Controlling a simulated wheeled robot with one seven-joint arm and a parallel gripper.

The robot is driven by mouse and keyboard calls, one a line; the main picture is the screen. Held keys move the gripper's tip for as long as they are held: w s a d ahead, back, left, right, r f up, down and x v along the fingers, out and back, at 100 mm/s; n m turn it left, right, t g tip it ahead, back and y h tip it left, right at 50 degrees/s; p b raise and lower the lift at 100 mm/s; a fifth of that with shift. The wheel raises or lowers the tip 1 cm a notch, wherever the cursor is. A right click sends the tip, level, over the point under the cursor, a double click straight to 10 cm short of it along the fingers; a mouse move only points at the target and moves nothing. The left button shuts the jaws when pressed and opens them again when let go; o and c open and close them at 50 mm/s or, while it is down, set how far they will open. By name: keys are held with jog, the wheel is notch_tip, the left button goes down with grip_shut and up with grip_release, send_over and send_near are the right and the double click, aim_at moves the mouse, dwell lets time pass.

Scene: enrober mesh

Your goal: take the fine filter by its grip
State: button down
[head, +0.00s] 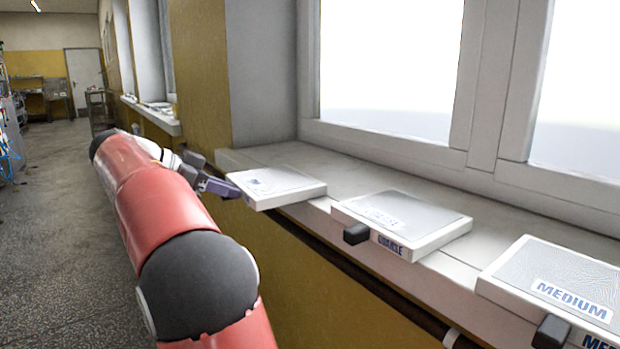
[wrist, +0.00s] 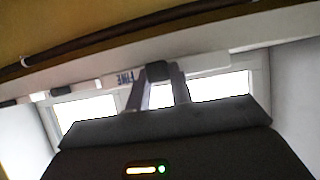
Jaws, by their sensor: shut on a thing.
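The fine filter (head: 290,184) is a flat pale framed panel lying on the windowsill at the left of the row, its front edge at the sill's front. In the wrist view its front edge shows the word FINE (wrist: 124,78), upside down. Its grip (wrist: 158,70) is a small dark block between my fingers. My gripper (head: 222,188) is at the filter's front left in the head view and is shut on this grip; the fingers also show in the wrist view (wrist: 157,86). The head view hides the grip behind the fingers.
On the sill (head: 462,262) to the right lie a middle filter (head: 432,215), its label hard to read, and a filter marked MEDIUM (head: 590,268). Both have dark grips at the front. A dark pipe (head: 372,285) runs below the sill. The floor at left (head: 50,230) is clear.

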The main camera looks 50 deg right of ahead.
jog(key=w+a+p, duration=0.2)
jog(key=w+a, duration=0.1)
jog(key=a, duration=0.8)
jog(key=shift+w+r, duration=0.15)
jog(key=shift+w, duration=0.05)
dwell(0.8)
